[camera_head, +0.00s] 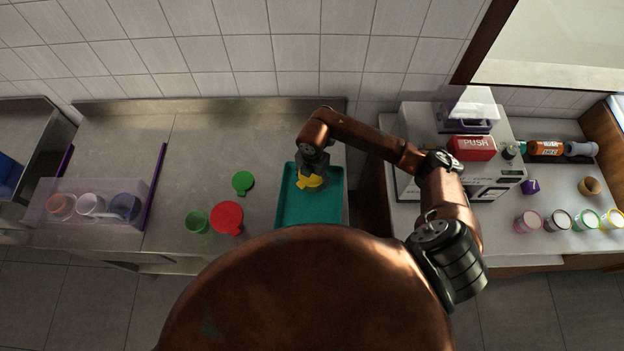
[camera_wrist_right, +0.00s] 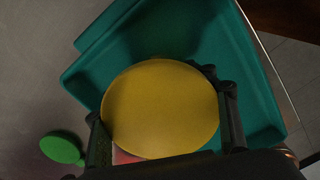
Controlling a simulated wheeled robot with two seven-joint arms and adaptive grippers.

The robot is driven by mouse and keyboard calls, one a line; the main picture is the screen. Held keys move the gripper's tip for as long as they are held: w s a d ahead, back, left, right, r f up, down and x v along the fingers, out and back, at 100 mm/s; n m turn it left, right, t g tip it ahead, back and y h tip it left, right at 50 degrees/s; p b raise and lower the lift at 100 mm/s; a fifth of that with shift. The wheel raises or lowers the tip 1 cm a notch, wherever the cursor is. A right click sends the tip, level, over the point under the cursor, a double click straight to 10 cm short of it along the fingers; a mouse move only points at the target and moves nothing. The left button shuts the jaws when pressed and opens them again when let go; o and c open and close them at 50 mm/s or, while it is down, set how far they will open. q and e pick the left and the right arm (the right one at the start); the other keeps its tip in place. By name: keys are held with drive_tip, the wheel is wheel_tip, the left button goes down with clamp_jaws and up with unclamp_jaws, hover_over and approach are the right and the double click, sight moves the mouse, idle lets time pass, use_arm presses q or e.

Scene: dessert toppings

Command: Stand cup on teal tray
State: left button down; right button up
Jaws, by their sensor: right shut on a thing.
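The teal tray (camera_head: 309,216) lies on the steel counter, below my right arm. My right gripper (camera_head: 314,172) is over its upper part, pointing down. It is shut on a cup with a round yellow lid (camera_head: 311,184). In the right wrist view the yellow lid (camera_wrist_right: 160,110) fills the space between the two dark fingers, with the teal tray (camera_wrist_right: 255,85) behind it. A small pinkish patch of the cup's side shows under the lid; the rest is hidden. I cannot tell whether the cup touches the tray. My left gripper is not in view.
A red lid (camera_head: 227,218), a green lid (camera_head: 243,182) and a green cup (camera_head: 196,221) are left of the tray. A clear bin (camera_head: 85,203) with several cups stands farther left. Several cups and a white machine (camera_head: 490,180) occupy the right counter.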

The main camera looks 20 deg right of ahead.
drive_tip(key=shift+s, duration=0.15)
drive_tip(key=o, duration=0.7)
drive_tip(key=shift+f, duration=0.1)
drive_tip(key=shift+c, duration=0.2)
drive_tip(key=o, duration=0.5)
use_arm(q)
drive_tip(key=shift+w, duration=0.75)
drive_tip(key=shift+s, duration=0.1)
